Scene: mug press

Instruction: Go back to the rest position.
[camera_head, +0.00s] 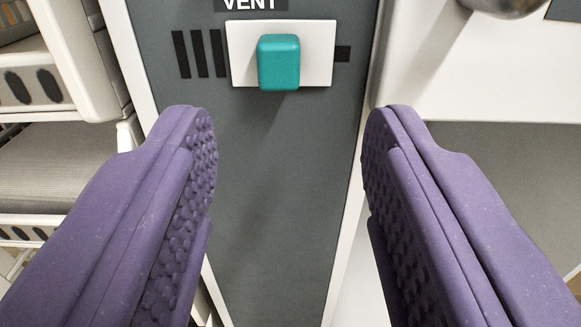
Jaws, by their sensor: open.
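My gripper (288,135) fills the lower half of the view with two purple, bumpy-padded fingers. The fingers are wide apart with nothing between them. Beyond them is a dark grey panel (270,200). A teal knob (279,62) on a white plate (318,50) sits on this panel, above and between the fingertips in the picture, and apart from them. The label "VENT" (249,4) is above the plate, cut by the top edge. No rest position is marked in view.
White racks with grey shelves (40,165) stand at the left. A white frame (470,80) and a grey panel (520,170) are at the right. A rounded metal part (503,6) shows at the top right. Black stripes (200,53) lie left of the plate.

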